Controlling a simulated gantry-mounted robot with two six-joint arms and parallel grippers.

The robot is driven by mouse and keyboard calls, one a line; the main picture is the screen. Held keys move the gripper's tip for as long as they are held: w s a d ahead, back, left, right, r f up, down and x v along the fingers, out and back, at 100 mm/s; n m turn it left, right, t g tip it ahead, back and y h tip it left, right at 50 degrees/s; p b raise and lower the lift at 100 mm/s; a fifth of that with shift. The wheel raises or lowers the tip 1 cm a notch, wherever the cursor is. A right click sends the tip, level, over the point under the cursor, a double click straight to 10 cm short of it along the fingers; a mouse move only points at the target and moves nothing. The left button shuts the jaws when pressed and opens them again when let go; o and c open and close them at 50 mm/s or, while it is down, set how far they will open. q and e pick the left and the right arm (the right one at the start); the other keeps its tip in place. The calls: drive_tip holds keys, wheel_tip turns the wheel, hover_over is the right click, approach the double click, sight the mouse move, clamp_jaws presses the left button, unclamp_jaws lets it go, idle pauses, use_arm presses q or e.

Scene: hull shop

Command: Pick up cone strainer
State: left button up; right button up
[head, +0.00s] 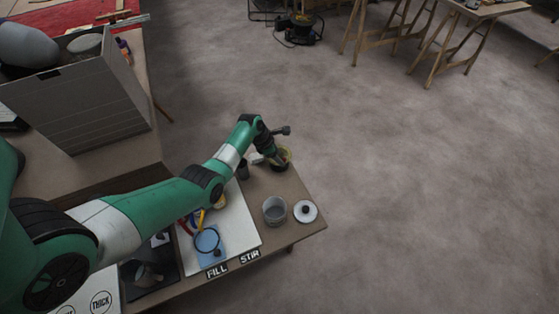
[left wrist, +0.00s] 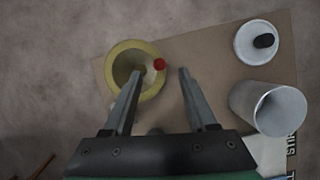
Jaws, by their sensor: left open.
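What looks like the cone strainer (left wrist: 124,52) is a round, yellow-rimmed piece with a paler hollow inside, near the far corner of the table. A small red knob (left wrist: 159,64) shows at its right rim. My left gripper (left wrist: 160,74) is open above it; in the left wrist view the left finger overlaps the strainer and the red knob lies between the fingertips. Whether the fingers touch it I cannot tell. In the head view the strainer (head: 287,153) is partly hidden behind my left gripper (head: 279,160). My right gripper is not in view.
A grey cup (head: 274,210) and a white lid with a black knob (head: 305,211) stand nearby on the table. A blue round container (head: 207,241) sits on a white sheet with FILL and STIR labels. The table edge lies close beyond the strainer.

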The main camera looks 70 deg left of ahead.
sight(283, 160)
use_arm(q)
drive_tip(key=b+x, duration=0.2)
drive_tip(key=x, duration=0.2)
drive_tip(key=shift+f+b, duration=0.1)
drive_tip(key=shift+b, duration=0.3)
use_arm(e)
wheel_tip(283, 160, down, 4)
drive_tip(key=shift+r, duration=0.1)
use_arm(q)
drive_tip(key=shift+c, duration=0.3)
clamp_jaws()
